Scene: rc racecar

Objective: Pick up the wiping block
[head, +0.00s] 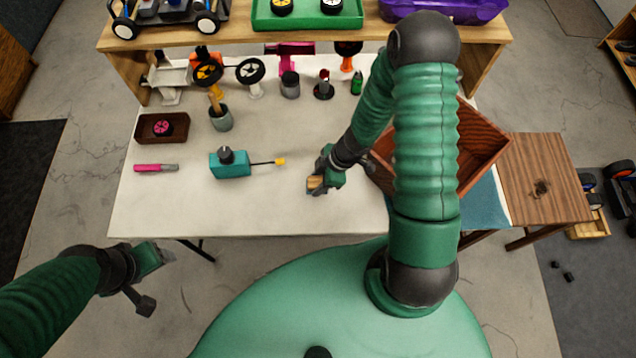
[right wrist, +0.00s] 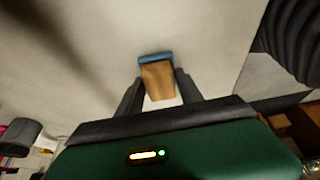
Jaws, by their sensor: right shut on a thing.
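The wiping block (right wrist: 158,80) is a small tan wooden block with a blue layer along one edge. In the right wrist view it sits between the two fingers of my right gripper (right wrist: 157,94), which is shut on it. In the head view the block (head: 316,182) shows at the tip of my right gripper (head: 322,179), over the front right part of the white table (head: 240,210). I cannot tell whether the block touches the tabletop. My left gripper (head: 150,275) is off the table at the lower left, and its fingers do not show clearly.
A teal box (head: 230,165) with a yellow-tipped rod lies left of my right gripper. A pink marker (head: 156,168) and a brown tray (head: 178,124) are at the left. A tilted wooden crate (head: 483,146) is at the right. Wheels and tools stand at the back below a shelf (head: 240,36).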

